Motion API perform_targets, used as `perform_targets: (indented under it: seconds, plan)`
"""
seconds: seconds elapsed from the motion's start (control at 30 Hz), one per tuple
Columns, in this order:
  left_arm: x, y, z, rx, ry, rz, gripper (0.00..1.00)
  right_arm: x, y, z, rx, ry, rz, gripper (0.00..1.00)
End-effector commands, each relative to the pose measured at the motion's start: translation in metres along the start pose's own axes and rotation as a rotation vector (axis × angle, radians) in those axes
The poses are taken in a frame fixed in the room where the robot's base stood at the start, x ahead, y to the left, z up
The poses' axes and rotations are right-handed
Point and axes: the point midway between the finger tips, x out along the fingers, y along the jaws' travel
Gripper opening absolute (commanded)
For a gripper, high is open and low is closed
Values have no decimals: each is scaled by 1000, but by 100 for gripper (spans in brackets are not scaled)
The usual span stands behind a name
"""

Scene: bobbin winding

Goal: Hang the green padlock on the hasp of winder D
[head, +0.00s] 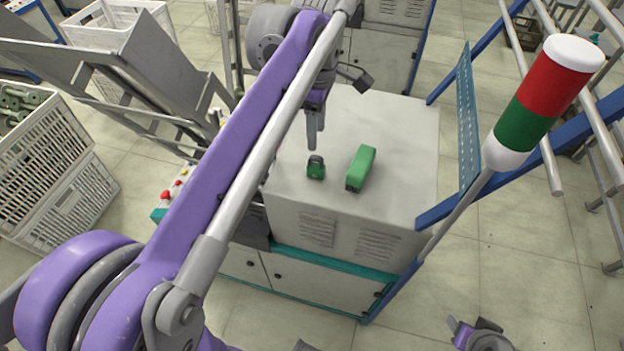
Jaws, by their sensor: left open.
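The green padlock (316,172), small with a dark shackle at its top, lies on the grey top of a machine cabinet (400,125). My left gripper (315,143) reaches down from above, with its fingers just behind the padlock in the picture. It is open and holds nothing; I cannot tell how high its fingertips are above the top. The hasp of winder D cannot be made out, and no letter is readable on the cabinet. My right gripper's fingers do not show.
A longer green block (362,166) lies right of the padlock. A red, green and white signal lamp (545,100) on a pole and a blue perforated plate (467,120) rise at the cabinet's right. White crates (45,165) stand at the left. The cabinet top's right part is clear.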

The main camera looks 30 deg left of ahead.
Motion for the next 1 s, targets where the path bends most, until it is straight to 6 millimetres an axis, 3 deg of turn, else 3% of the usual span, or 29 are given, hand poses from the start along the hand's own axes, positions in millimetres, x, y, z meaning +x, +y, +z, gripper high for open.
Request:
perform_targets:
  seconds: [0.17, 0.4, 0.6, 0.77, 1.0]
  plan:
    - [21, -21, 8, 243, 2, 64, 57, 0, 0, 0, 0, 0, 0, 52]
    - [102, -93, 25, 1020, 99, 267, 57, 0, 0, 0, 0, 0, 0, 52]
    - [165, -144, 30, 1539, 248, 385, 57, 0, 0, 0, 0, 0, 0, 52]
    - [189, -162, 31, 1730, 324, 421, 57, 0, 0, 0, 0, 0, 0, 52]
    - [191, -164, 32, 1764, 339, 426, 57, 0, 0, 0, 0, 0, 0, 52]
